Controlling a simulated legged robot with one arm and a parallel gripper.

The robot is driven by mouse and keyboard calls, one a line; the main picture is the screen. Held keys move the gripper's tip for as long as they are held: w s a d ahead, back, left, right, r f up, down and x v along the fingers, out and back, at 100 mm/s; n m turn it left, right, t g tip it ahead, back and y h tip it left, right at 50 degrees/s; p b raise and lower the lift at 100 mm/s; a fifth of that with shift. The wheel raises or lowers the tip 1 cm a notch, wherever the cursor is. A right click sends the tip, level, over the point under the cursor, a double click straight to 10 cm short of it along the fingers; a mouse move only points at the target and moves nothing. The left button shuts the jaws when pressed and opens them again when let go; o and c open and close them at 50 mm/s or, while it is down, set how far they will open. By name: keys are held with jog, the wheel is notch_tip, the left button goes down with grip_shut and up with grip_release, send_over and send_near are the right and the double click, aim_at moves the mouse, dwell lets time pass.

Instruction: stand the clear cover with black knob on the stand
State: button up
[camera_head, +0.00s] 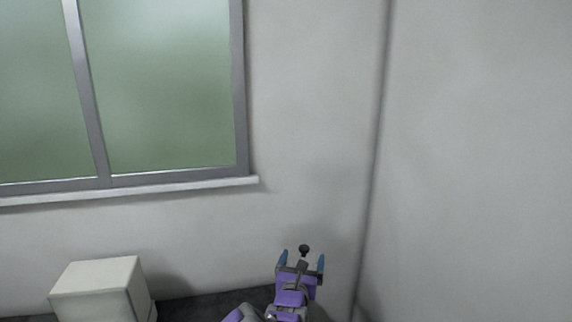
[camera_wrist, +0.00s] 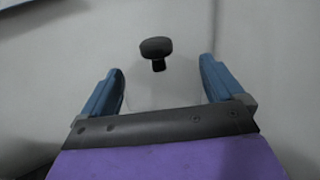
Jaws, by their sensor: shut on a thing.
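The clear cover shows in the wrist view as a faint, see-through body (camera_wrist: 160,92) with a black knob (camera_wrist: 157,47) on top. It sits between the two blue fingers of my gripper (camera_wrist: 162,88), which is shut on it. The cover's edges are hard to make out against the grey wall. In the head view my gripper (camera_head: 302,263) is at the bottom, right of the middle, with the black knob (camera_head: 304,249) between and just above its fingertips. The clear body is too faint to make out there. No stand shows in either view.
A pale box (camera_head: 95,280) stands at the lower left of the head view, beside a dark surface (camera_head: 215,303). A window (camera_head: 160,85) with a sill (camera_head: 130,191) is in the wall behind. A wall corner rises just right of my gripper.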

jog(key=s+d+r+h, duration=0.1)
jog(key=s+d+r, duration=0.2)
jog(key=d, duration=0.6)
jog(key=shift+s+d+m, duration=0.2)
jog(key=shift+d+m, duration=0.2)
jog(key=shift+a+f, duration=0.1)
jog(key=shift+f, duration=0.05)
